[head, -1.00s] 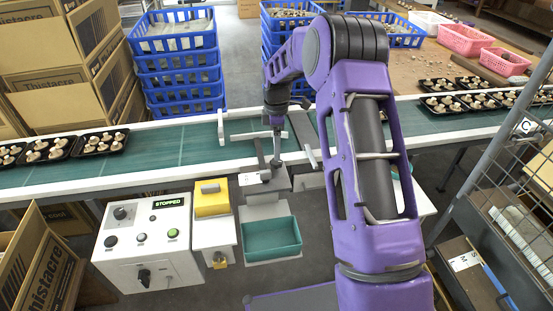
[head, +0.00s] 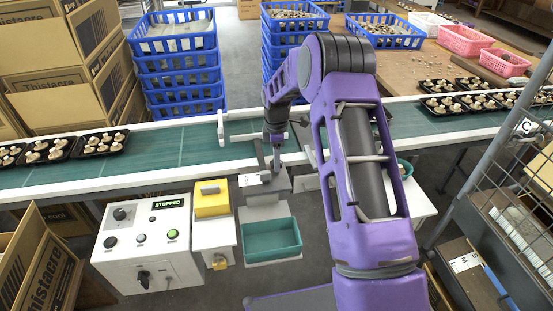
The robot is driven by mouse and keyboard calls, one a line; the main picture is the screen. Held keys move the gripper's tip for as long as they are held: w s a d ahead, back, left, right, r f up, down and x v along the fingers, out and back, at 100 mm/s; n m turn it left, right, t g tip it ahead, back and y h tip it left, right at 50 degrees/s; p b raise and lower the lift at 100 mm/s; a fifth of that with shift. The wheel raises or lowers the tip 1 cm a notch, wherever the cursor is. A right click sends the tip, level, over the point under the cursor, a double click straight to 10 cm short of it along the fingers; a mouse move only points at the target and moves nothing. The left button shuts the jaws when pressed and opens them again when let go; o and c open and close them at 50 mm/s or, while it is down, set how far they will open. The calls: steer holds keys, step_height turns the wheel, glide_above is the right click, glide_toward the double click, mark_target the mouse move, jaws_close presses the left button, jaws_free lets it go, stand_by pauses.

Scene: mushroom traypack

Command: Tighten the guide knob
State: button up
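The guide knob cannot be made out clearly; it may be among the small grey parts on the guide bracket (head: 264,184) at the conveyor's front edge. A dark upright piece (head: 260,153) rises from this bracket. My gripper (head: 277,160) points down just above the bracket, beside the upright piece. Its fingers are tiny and dark here, so I cannot tell whether they are open, shut or touching anything. A white guide end (head: 222,127) stands on the green belt (head: 180,146) to the left. My purple arm hides much of the guide to the right.
A control box (head: 148,243) reads STOPPED. A yellow-lidded box (head: 211,198) and a teal bin (head: 271,240) stand in front of the bracket. Black mushroom trays (head: 100,151) sit on the belt at left, with more at right. A mesh rack (head: 490,190) stands at right.

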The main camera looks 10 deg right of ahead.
jaws_close()
steer(key=shift+m, duration=0.3)
steer(key=m, duration=0.3)
steer(key=shift+b, duration=0.4)
steer(key=m, duration=0.4)
steer(key=shift+m+b, duration=0.3)
steer(key=shift+m, duration=0.1)
steer(key=m, duration=0.5)
steer(key=shift+m, duration=0.3)
steer(key=m, duration=0.4)
steer(key=shift+m, duration=0.4)
